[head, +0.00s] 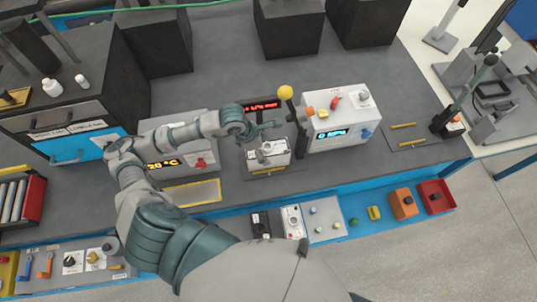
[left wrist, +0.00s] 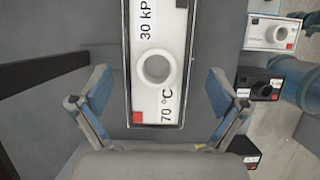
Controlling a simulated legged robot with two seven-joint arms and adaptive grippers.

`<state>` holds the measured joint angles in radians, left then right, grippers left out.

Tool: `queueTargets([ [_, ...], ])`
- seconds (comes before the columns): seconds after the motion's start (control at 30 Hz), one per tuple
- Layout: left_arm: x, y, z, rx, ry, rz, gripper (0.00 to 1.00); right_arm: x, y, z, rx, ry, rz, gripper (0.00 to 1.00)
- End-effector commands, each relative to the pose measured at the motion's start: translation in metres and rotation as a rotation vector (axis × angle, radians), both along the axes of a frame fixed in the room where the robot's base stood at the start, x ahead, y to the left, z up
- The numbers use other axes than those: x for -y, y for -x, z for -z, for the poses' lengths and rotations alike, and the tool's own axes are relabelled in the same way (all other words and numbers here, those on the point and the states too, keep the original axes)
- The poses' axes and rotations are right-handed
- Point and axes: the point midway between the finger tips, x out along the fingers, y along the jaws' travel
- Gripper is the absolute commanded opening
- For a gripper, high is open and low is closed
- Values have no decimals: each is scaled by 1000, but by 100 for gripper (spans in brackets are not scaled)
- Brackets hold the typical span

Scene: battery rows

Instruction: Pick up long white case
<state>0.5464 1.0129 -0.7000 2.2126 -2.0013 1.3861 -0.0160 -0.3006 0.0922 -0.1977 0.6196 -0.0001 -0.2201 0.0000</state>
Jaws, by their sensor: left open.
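A long white case (left wrist: 155,28) with a round hole, a red square and the labels "30 kP" and "70 °C" lies below my left gripper (left wrist: 157,85) in the left wrist view. The open fingers are on either side of its near part, with gaps to both sides. Its far end is cut off by the picture edge. In the head view a white case (head: 275,157) sits on the grey bench under my left gripper (head: 264,140), which partly covers it. My right gripper is not in view.
A white machine (head: 340,117) with a "0 KPA" display stands just right of the gripper. A yellow-knobbed lever (head: 285,93) rises close beside it. A "20 °C" machine (head: 180,160) is on the left. Other small cases (head: 292,221) lie along the blue front shelf.

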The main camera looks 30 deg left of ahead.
Motion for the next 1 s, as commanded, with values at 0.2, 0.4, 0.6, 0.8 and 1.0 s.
queueTargets([
  [0.2,9,-8,32,-4,0,-1,98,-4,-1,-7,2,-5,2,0],
  [0.4,15,-11,43,-2,-2,0,98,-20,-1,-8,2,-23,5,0],
  [0.6,15,-11,43,-2,-2,0,85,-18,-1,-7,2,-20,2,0],
  [0.8,12,-11,44,-2,-1,-1,35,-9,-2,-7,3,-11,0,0],
  [1.0,12,-11,43,-1,-1,-1,18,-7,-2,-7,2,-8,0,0],
])
